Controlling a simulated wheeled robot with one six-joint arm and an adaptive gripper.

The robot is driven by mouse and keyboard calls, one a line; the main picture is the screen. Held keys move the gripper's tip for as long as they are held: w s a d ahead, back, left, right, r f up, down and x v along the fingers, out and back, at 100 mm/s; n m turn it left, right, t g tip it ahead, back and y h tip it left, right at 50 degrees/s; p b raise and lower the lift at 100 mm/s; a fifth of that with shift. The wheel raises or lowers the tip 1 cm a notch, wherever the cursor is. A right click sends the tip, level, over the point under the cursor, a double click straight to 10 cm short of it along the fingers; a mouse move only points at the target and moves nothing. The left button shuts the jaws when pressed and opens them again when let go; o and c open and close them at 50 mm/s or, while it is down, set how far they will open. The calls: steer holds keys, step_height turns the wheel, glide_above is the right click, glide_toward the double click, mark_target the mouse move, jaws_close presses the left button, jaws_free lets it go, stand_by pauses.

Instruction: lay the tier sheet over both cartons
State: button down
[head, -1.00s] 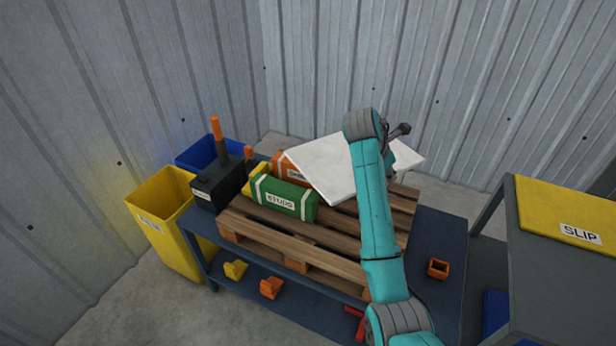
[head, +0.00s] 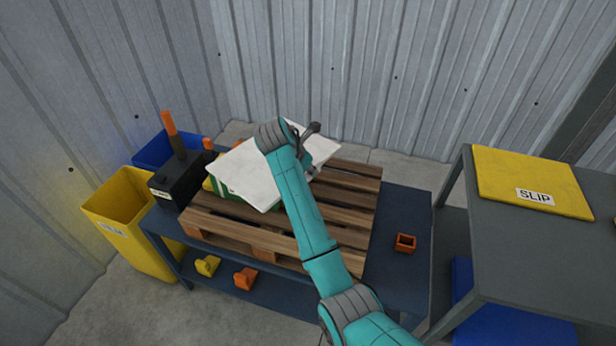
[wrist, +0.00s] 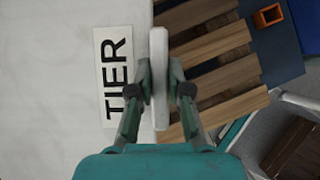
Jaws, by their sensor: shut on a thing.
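The white tier sheet (head: 242,178) lies over the spot of the cartons on the left part of the pallet in the head view. A green edge of the studs carton (head: 221,190) shows under its left side. The TIER label (wrist: 114,76) shows in the wrist view. My gripper (wrist: 160,82) is shut on a white upright tab at the sheet's right edge. In the head view my arm covers part of the sheet. I cannot tell whether the sheet rests on both cartons or hangs just above them.
The wooden pallet (head: 345,208) is bare on its right. A black box (head: 172,188) with an orange-topped post stands left of the sheet. A yellow bin (head: 128,225) and blue bin (head: 155,152) are at left. A yellow SLIP sheet (head: 525,180) lies on the right table.

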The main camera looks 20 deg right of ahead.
steer(key=shift+f, duration=1.85)
steer(key=c, duration=1.1)
jaws_free()
steer(key=shift+r, duration=0.35)
steer(key=v, duration=1.2)
steer(key=shift+f, duration=0.1)
